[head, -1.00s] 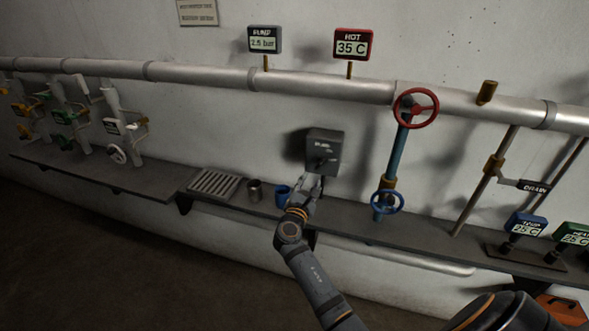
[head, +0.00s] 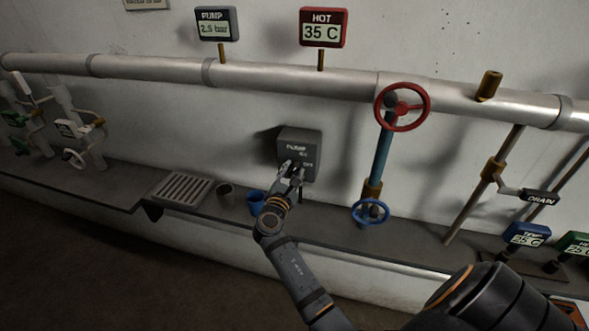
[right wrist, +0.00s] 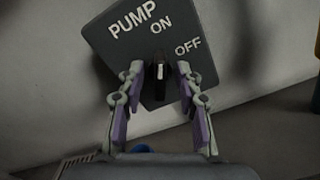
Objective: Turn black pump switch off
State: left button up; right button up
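The grey pump box (head: 300,144) is on the wall above the shelf, lettered PUMP, ON and OFF. In the right wrist view the box (right wrist: 115,50) fills the top, and its black pump switch (right wrist: 160,84) stands out below the word ON. The switch has a light mark and lies roughly upright in that view, pointing towards ON, with OFF to its upper right. My right gripper (right wrist: 160,72) is open with one finger on each side of the switch, and gaps show. In the head view this gripper (head: 292,172) covers the switch. My left gripper is out of view.
A red wheel (head: 402,107) and blue wheel (head: 370,212) are to the right. The wall around the box is bare.

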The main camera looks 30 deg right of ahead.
jog(key=shift+c, duration=0.4)
grip_shut()
